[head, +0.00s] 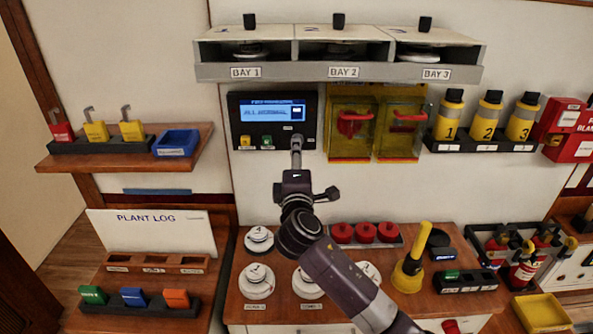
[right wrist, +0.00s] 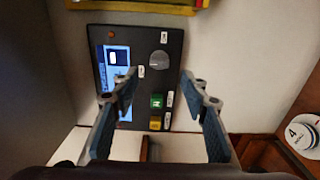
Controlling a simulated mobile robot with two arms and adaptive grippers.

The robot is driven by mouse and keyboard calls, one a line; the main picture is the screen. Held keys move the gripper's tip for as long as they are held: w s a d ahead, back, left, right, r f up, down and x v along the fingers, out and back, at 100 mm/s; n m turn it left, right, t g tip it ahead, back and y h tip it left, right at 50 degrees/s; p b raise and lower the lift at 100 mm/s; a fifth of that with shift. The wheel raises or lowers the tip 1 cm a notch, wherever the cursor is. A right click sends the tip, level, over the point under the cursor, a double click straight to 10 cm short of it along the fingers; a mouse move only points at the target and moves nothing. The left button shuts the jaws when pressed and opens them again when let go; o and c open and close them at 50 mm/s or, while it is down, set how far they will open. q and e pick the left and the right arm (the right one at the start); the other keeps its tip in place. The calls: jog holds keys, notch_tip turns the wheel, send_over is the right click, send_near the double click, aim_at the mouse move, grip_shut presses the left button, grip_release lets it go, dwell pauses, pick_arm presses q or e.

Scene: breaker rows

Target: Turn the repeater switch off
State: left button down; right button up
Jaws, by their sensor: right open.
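The dark wall panel (head: 233,120) has a lit blue display (head: 270,112) with small text, and a yellow and a green button below it. In the right wrist view the panel (right wrist: 102,32) appears turned, with a grey round knob (right wrist: 159,60), the green button (right wrist: 157,101) and the yellow button (right wrist: 155,122). The knob is likely the repeater switch, but its small labels are unreadable. My right gripper (head: 296,142) is at the panel's lower edge in the head view, hiding part of it. Its fingers (right wrist: 157,84) are open and empty, with the knob visible beyond and between them. My left gripper is out of view.
Red handles under yellow-framed covers (head: 350,122) are just right of the panel. A grey bay shelf (head: 340,72) juts out above. A wooden shelf (head: 190,150) is at the left. White stacked discs (head: 259,240) and a yellow plunger-like tool (head: 408,272) stand on the counter below.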

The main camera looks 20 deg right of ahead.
jog(key=v, duration=0.6)
jog(key=shift+s, duration=0.25)
